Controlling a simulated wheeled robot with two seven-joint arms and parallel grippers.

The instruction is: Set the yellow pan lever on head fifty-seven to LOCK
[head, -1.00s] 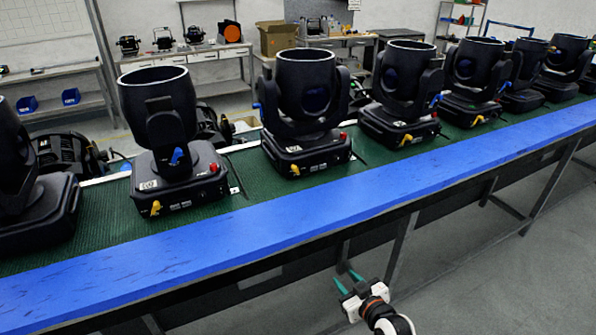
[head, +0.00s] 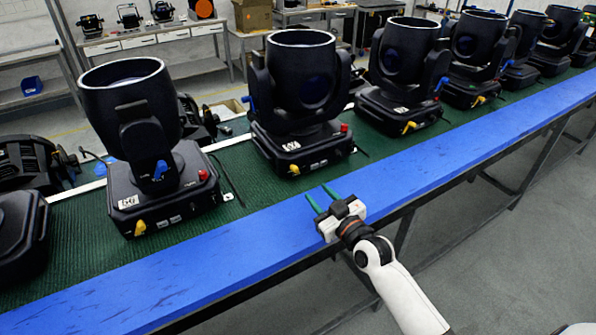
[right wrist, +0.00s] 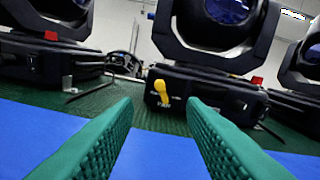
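Several black moving-head lights stand in a row, each with a yellow lever low on its front. The middle head (head: 300,95) has a small white number label, too blurred to read surely; the head to its left (head: 138,140) has a label that looks like 56. The middle head's yellow lever (head: 293,170) shows in the right wrist view (right wrist: 161,92), roughly upright with its rounded end up; markings below it are unreadable. My right gripper (head: 317,200) is open and empty over the blue strip, its green fingers (right wrist: 160,130) pointing toward this lever, apart from it. My left gripper is out of view.
The blue front strip (head: 240,245) of the bench is clear. The heads stand on a green surface (head: 232,205) behind it. Red knobs (head: 344,128) sit at the base corners, and blue levers (head: 160,170) are higher up. Dark cables lie between bases.

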